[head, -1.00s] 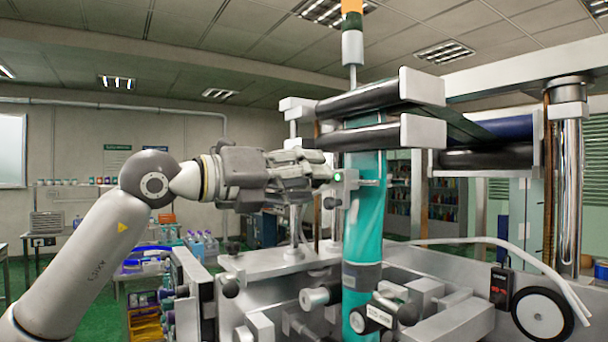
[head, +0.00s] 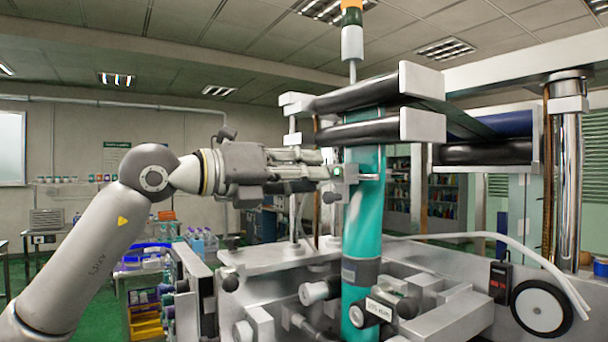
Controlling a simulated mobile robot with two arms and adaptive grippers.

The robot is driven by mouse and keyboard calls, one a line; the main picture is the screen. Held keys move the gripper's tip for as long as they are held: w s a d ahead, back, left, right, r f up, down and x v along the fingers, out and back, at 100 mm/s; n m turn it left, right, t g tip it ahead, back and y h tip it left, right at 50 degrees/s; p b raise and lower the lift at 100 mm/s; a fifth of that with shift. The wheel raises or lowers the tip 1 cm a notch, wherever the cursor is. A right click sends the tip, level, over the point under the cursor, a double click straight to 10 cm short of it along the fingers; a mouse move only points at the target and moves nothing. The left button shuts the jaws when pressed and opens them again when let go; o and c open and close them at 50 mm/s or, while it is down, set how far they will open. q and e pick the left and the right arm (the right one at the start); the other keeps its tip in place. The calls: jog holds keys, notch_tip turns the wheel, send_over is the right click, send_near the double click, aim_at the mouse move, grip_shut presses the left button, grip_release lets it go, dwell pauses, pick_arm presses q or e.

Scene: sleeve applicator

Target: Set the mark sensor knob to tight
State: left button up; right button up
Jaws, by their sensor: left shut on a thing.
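The mark sensor (head: 344,172) is a small block with a green light, mounted beside the teal sleeve tube (head: 366,215). My left gripper (head: 328,172) comes in level from the left, and its fingertips are at the sensor's left side. It is shut on the small knob there. The fingers hide the knob, so its setting and any scale marks cannot be read. My right gripper is out of the picture.
Black rollers (head: 370,130) with grey end blocks lie just above the fingers. A thin metal post (head: 293,190) stands close by the gripper. Below are the machine's metal deck (head: 280,257), several clamps and a white wheel (head: 541,308).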

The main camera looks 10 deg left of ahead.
pick_arm(q)
jog(key=m, duration=0.4)
jog(key=shift+b, duration=0.4)
jog(key=shift+d+f+m+p, duration=0.1)
jog(key=shift+m+p, duration=0.35)
jog(key=shift+m, duration=7.15)
jog(key=shift+f+m+p, duration=0.1)
jog(key=shift+m+p, duration=0.3)
jog(key=shift+m, duration=7.2)
jog(key=o, duration=0.8)
jog(key=shift+o, duration=1.2)
jog(key=shift+r, duration=0.1)
